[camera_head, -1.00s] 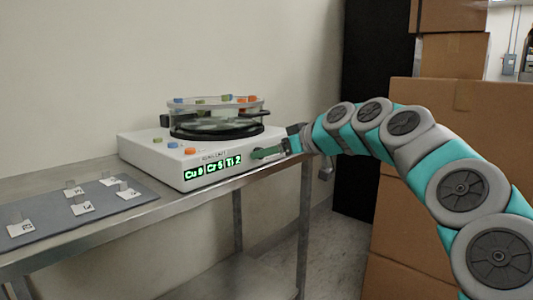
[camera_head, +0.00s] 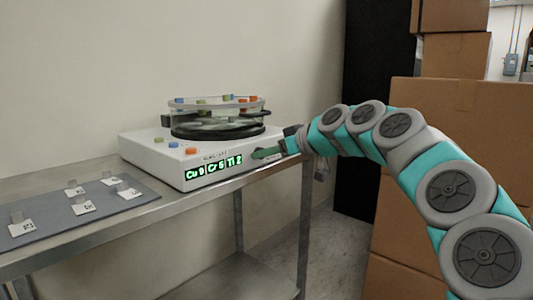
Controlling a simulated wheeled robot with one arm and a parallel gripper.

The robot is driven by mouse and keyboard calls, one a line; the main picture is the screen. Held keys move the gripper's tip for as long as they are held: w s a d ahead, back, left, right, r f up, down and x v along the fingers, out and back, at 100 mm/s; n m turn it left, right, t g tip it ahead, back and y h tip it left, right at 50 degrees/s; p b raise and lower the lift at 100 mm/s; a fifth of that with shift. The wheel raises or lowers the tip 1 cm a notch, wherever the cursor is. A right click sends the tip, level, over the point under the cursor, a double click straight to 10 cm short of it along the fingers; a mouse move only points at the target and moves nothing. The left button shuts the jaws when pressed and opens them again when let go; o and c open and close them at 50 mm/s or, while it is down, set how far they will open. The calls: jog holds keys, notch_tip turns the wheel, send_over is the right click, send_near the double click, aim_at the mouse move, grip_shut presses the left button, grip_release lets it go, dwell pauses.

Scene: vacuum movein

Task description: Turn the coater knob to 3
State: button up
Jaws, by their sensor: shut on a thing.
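The coater (camera_head: 150,150) is a white box with a round glass-lidded chamber (camera_head: 217,118) on top. It stands at the back right of the metal table. Its front display (camera_head: 214,167) glows green and reads Cu, Cr and Ti with a digit each; Ti seems to show 2, and the other digits are hard to read. My gripper (camera_head: 262,154) reaches in from the right with its green fingers at the right part of the coater's front face, shut on the knob there. The fingers hide the knob and its pointer.
A grey mat (camera_head: 75,220) with several small labelled pieces lies on the table (camera_head: 180,207), left of the coater. Small coloured blocks sit on the coater's lid and body. Stacked cardboard boxes (camera_head: 470,120) stand on the right, behind my arm.

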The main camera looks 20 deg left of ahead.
grip_shut()
jog(key=shift+m+p, duration=0.3)
jog(key=shift+p, duration=0.15)
jog(key=shift+w+d+f+m+g+y+p, duration=0.1)
jog(key=shift+m+g+y+p, duration=0.7)
jog(key=shift+m+p, duration=0.9)
jog(key=shift+w+f+m+g+y+p, duration=0.15)
jog(key=shift+m+g+y+p, duration=0.6)
jog(key=shift+m+p, duration=0.85)
jog(key=shift+w+d+f+m+g+y+p, duration=0.1)
jog(key=shift+m+g+y+p, duration=0.75)
jog(key=shift+m, duration=1.35)
jog(key=shift+p, duration=0.35)
jog(key=o, duration=1)
grip_release()
